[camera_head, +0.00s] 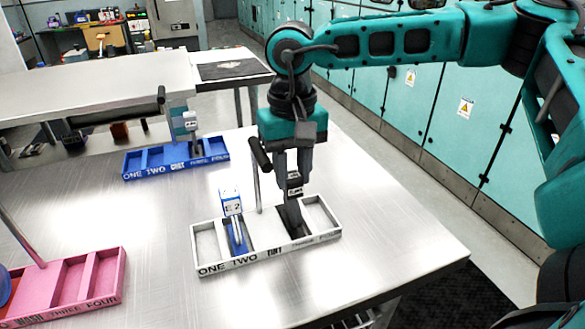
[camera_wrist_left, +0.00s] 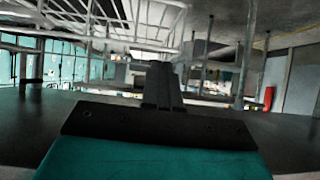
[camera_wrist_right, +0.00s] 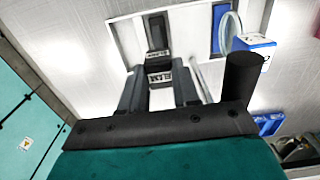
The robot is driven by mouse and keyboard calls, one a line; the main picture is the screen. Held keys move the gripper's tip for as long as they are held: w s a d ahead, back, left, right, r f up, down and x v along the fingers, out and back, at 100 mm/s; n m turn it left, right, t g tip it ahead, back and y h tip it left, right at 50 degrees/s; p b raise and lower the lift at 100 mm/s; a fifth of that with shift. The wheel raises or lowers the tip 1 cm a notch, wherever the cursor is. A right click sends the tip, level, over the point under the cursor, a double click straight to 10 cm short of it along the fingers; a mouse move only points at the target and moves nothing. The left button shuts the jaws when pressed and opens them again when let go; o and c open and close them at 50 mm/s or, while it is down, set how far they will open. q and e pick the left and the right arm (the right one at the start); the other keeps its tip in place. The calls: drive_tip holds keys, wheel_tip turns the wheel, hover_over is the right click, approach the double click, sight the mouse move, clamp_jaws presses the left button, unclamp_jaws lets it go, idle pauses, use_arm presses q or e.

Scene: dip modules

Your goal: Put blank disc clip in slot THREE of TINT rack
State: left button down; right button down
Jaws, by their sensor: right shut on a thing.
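The white rack (camera_head: 268,259) lies near the front right of the table; ONE and TWO read clearly on its front, and the small middle word looks like TINT. My right gripper (camera_head: 296,172) points down over the rack's third compartment from the left. It is shut on a clip with a small black-and-white label (camera_head: 294,184); the clip's dark lower part (camera_head: 291,219) is inside that compartment. In the right wrist view the clip (camera_wrist_right: 157,32) shows between the fingers. Whether it touches the floor cannot be told. My left gripper (camera_wrist_left: 163,88) looks shut and empty in its wrist view.
A blue-and-white clip marked 2 (camera_head: 231,204) stands in the white rack's second compartment. A blue rack (camera_head: 142,163) with a white-topped clip (camera_head: 190,124) is behind. A pink rack (camera_head: 72,282) lies at the left. Bare table lies right of the white rack.

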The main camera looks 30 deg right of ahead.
drive_tip(key=c, duration=0.8)
unclamp_jaws()
drive_tip(key=shift+f, duration=0.1)
wheel_tip(320, 180, up, 12)
drive_tip(key=shift+r+p, duration=0.15)
drive_tip(key=shift+p, duration=0.2)
